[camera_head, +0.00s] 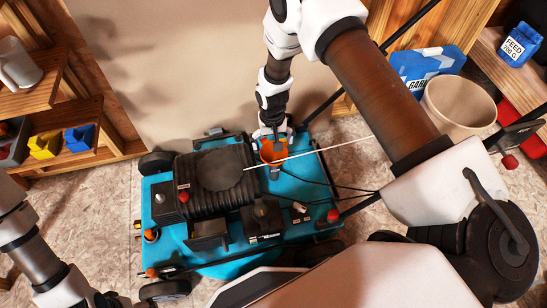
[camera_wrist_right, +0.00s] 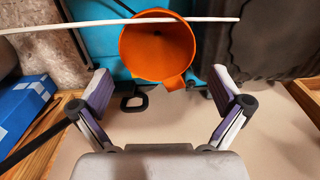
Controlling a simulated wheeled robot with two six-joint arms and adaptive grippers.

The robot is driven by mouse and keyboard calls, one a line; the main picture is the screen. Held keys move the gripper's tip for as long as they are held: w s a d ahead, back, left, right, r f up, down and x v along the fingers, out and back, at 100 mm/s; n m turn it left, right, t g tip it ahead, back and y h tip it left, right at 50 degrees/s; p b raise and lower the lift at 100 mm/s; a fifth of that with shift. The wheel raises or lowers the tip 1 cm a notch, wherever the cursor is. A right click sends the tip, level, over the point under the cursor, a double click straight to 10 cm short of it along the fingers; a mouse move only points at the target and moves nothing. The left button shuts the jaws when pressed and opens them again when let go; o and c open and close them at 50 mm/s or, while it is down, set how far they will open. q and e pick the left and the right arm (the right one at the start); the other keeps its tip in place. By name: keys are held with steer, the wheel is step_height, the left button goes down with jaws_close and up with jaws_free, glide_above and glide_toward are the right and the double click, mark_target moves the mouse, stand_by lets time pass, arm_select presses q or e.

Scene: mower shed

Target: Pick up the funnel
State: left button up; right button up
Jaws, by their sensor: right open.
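The orange funnel (camera_head: 272,154) stands on the right part of the blue mower (camera_head: 160,205), beside the black engine cover. In the right wrist view the funnel (camera_wrist_right: 157,48) is at top centre, its wide mouth facing the camera and a tab on its near edge. A thin white rod crosses in front of its mouth. My right gripper (camera_head: 275,137) is just behind the funnel in the head view. Its two fingers (camera_wrist_right: 164,92) are spread wide and empty in the wrist view, with the funnel beyond and between them. My left arm shows at lower left; its jaws are not visible.
The black engine cover (camera_head: 210,180) rises left of the funnel. A beige bucket (camera_head: 457,105) and a blue box (camera_head: 425,65) are at right. A wooden shelf (camera_head: 75,130) holds yellow and blue items at left. Black cables and handle bars run right of the funnel.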

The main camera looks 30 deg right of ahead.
steer(key=f, duration=0.1)
steer(key=f+b, duration=0.1)
steer(key=f, duration=0.3)
steer(key=shift+s+d+f, duration=0.1)
steer(key=shift+s, duration=0.15)
steer(key=c, duration=0.8)
step_height(320, 180, up, 11)
steer(key=p, duration=0.3)
step_height(320, 180, up, 6)
steer(key=p, duration=0.6)
glide_above(274, 159)
steer(key=shift+s+f, duration=0.1)
